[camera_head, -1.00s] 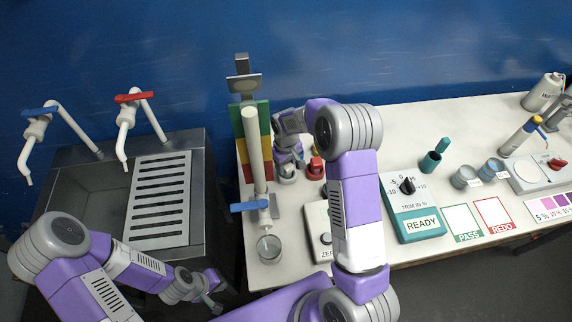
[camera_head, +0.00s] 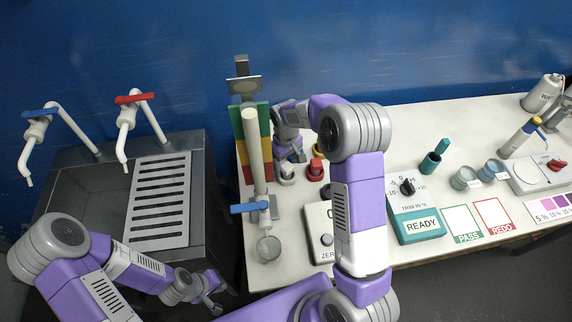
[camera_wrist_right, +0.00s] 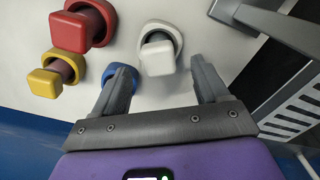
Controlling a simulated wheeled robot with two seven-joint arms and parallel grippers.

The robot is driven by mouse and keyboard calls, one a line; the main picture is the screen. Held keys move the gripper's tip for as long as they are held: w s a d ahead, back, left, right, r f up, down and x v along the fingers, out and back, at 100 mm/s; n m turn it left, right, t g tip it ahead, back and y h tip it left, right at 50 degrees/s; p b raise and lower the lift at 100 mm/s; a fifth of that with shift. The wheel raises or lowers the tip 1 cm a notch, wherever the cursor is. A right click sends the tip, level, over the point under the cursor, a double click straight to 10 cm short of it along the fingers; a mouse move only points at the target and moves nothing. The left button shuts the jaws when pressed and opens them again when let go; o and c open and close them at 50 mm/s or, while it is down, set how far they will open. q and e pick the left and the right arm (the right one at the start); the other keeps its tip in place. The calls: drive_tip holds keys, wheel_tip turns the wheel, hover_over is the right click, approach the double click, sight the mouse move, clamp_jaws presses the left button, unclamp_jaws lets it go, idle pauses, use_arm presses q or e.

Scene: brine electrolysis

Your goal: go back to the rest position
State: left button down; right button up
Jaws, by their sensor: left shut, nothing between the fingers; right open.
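My right arm reaches over the white bench, and its gripper (camera_head: 292,156) hangs at the back left of the bench, above small coloured-top pieces. In the right wrist view its two fingers (camera_wrist_right: 163,85) are apart with nothing held between them. A white-topped piece (camera_wrist_right: 158,57) stands beyond the gap and looks apart from the fingers. My left gripper (camera_head: 213,304) is shut and empty, low in front of the sink unit's right side. Its arm is folded at the lower left.
A red-topped piece (camera_wrist_right: 82,27), a yellow one (camera_wrist_right: 56,75) and a partly hidden blue one (camera_wrist_right: 117,88) stand near my right gripper. A column with a blue-handled tap (camera_head: 250,208) stands left, above a glass beaker (camera_head: 268,249). The trim box (camera_head: 418,225) is right of my forearm.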

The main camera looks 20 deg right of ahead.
drive_tip(key=shift+r, duration=2.05)
drive_tip(key=shift+r, duration=0.1)
